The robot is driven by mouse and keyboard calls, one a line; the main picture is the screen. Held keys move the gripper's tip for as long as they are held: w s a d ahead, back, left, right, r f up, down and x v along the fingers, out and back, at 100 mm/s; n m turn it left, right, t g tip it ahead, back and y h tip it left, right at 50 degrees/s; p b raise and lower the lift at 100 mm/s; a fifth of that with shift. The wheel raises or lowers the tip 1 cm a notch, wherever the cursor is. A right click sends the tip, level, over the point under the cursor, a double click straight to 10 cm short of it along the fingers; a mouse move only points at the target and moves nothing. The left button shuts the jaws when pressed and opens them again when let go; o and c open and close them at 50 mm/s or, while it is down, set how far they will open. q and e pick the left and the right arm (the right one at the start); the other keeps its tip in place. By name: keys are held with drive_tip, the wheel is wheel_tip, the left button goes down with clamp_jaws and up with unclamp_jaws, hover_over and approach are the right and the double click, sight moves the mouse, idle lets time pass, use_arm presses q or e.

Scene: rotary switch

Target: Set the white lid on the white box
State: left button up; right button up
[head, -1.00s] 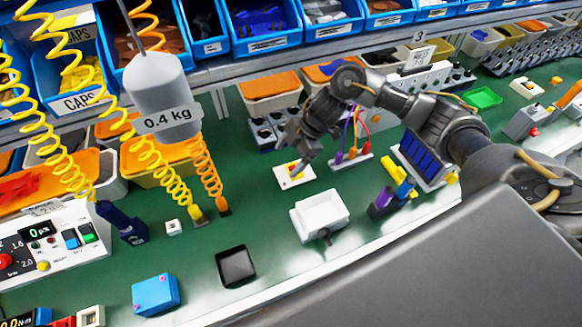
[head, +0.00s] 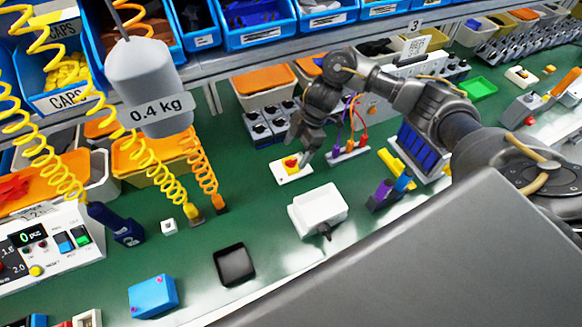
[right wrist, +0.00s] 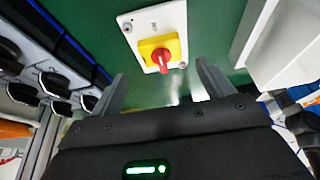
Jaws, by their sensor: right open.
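The white lid (head: 291,175) is a small flat plate with a yellow square and a red rotary knob. It lies on the green bench, and shows in the right wrist view (right wrist: 172,20) just beyond the fingertips. The white box (head: 320,205) stands nearer the front, to the lower right of the lid, with a dark fitting on its front side. My right gripper (head: 302,147) is open and empty, just above and beside the lid. In the right wrist view its two fingers (right wrist: 160,82) are spread wide, with the knob ahead between them. My left gripper is out of view.
Grey units with black knobs (head: 268,122) stand behind the lid. A stand with coloured cables (head: 348,154) is close to its right. A black tray (head: 235,264) and a blue box (head: 153,296) lie at the front left. A 0.4 kg weight (head: 145,75) hangs at upper left.

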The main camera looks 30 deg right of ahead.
sight(292, 160)
drive_tip(key=x, duration=0.5)
drive_tip(key=shift+s+f+p, duration=0.1)
drive_tip(key=shift+s+p, duration=0.05)
drive_tip(key=shift+p, duration=0.2)
drive_tip(key=c, duration=1.1)
